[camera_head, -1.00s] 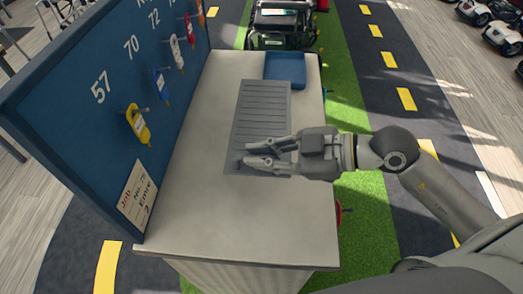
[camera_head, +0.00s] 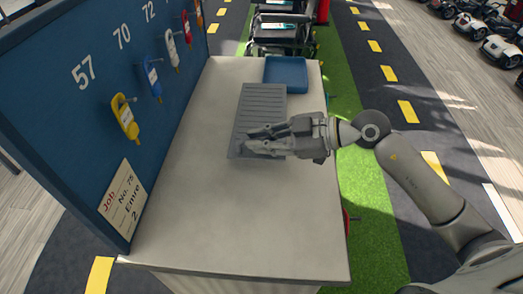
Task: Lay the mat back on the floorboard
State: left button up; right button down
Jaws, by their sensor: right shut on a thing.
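The grey ribbed mat (camera_head: 262,108) lies on the pale counter top (camera_head: 230,215). My right gripper (camera_head: 250,142) comes in from the right and is shut on the near end of the mat. Its fingers hide part of that end, and I cannot tell whether the mat is lifted there. My left gripper is not in view. No floorboard can be made out clearly; dark scooters (camera_head: 283,30) stand beyond the counter.
A blue tray (camera_head: 286,74) sits at the counter's far end. A blue board (camera_head: 75,120) with numbered key tags and a job card (camera_head: 123,199) stands along the left edge. The near counter top is clear. Green floor strip (camera_head: 365,215) runs at the right.

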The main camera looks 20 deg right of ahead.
jog(key=shift+w+d+f, duration=0.1)
jog(key=shift+w+f, duration=0.1)
jog(key=shift+f, duration=0.8)
jog(key=shift+w+f, duration=0.15)
jog(key=shift+f, duration=0.8)
jog(key=c, duration=1.5)
grip_release()
